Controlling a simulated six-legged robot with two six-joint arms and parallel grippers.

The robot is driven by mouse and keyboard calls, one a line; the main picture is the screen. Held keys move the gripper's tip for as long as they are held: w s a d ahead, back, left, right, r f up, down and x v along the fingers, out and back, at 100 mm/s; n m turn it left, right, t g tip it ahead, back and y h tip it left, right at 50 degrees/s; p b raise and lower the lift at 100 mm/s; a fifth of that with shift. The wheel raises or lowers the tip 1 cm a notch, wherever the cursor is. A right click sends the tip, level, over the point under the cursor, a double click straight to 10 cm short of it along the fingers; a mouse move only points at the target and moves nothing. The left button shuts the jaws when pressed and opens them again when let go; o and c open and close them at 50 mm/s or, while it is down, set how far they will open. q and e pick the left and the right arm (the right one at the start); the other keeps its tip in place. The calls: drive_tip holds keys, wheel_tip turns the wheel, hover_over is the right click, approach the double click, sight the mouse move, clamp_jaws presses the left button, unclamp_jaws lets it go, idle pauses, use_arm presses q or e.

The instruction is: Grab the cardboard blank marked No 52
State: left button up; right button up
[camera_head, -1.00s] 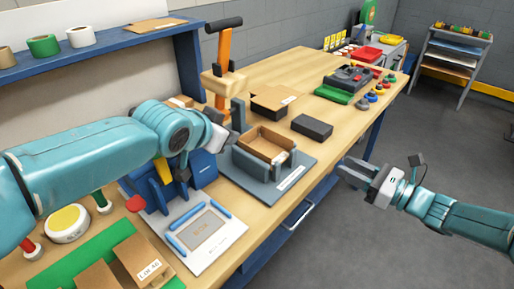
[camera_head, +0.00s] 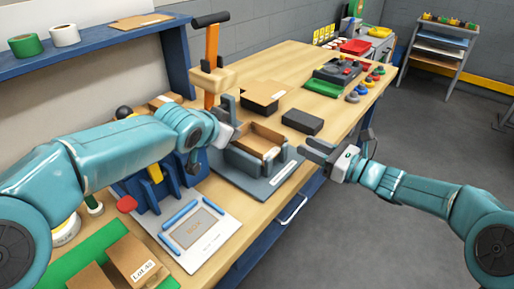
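No marking reading No 52 is legible in the head view. A flat tan rectangle (camera_head: 195,228) with small unreadable print lies on a white plate with blue rails (camera_head: 215,243). I cannot tell whether it is a blank or a printed area. A blue slotted rack (camera_head: 160,193) stands behind it, partly hidden by my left arm. My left gripper (camera_head: 228,128) is above the bench beside the grey fixture; its fingertips are not clear. My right gripper (camera_head: 314,151) is open and empty, its fingers pointing left, just right of the grey fixture.
An open cardboard box (camera_head: 258,138) sits in the grey fixture (camera_head: 262,187). Cardboard pieces (camera_head: 133,262) lie on a green mat at lower left. An orange-handled press (camera_head: 211,62) rises at the back.

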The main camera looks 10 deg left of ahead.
use_arm(q)
drive_tip(key=x, duration=0.5)
drive_tip(key=shift+w+f, duration=0.15)
drive_tip(key=shift+w, duration=0.05)
use_arm(e)
drive_tip(key=x, duration=0.7)
drive_tip(key=shift+w+a, duration=0.15)
drive_tip(key=shift+a, duration=0.15)
use_arm(q)
clamp_jaws()
use_arm(e)
clamp_jaws()
